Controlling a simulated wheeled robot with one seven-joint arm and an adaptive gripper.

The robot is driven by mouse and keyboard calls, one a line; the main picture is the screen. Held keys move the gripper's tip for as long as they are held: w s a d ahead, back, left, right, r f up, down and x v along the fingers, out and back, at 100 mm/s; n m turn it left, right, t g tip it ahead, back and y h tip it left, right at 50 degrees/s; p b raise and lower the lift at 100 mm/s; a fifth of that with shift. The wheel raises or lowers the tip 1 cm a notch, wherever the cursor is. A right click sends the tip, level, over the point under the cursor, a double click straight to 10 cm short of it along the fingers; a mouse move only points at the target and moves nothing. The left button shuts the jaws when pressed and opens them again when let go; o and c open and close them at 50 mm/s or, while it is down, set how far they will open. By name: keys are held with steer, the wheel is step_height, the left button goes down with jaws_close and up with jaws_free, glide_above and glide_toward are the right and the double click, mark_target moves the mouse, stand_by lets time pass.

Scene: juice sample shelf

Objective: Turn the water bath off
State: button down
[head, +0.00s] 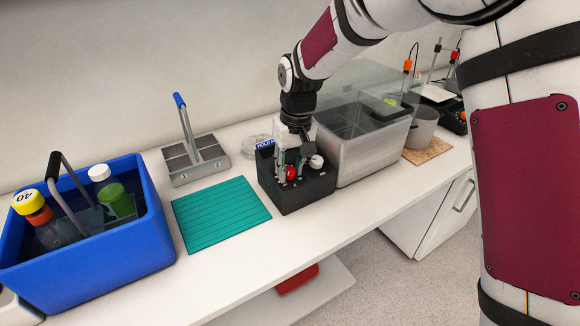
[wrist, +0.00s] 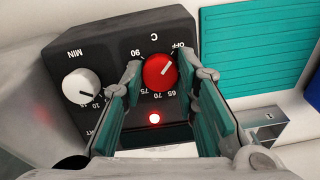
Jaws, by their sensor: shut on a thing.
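The knob's white pointer line slants up and right, towards the OFF mark. A red lamp (wrist: 154,118) below the knob is lit. A white MIN knob (wrist: 81,86) sits to the left in the wrist view. My gripper (wrist: 163,80) is shut on the red knob, one finger on each side.
A teal mat (head: 222,213) lies left of the control box. Behind it stands a grey rack (head: 196,162) with a blue-tipped handle. A blue crate (head: 120,262) with bottles stands at the far left. A beaker (head: 422,128) stands right of the tank.

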steer(key=c, duration=1.2)
jaws_free()
steer(key=shift+c, duration=0.2)
step_height(320, 180, up, 12)
steer(key=s+d, duration=0.1)
steer(key=shift+s+d, duration=0.1)
steer(key=s+d+r+m+t, duration=0.1)
steer(key=s+d+r, duration=0.3)
steer(key=s+d, duration=0.3)
steer(key=s+d+r+m+t, duration=0.1)
steer(key=s+d+r, duration=0.3)
steer(key=s+d, duration=0.2)
steer(key=s+d+f+m+t, duration=0.1)
steer(key=s+d+f, duration=0.1)
steer(key=s+d, duration=0.2)
steer(key=s+d+f+m+h, duration=0.1)
steer(key=s+d, duration=0.3)
steer(key=s, duration=0.7)
steer(key=shift+s+f+m+t, duration=0.25)
steer(key=shift+f+m+t, duration=0.15)
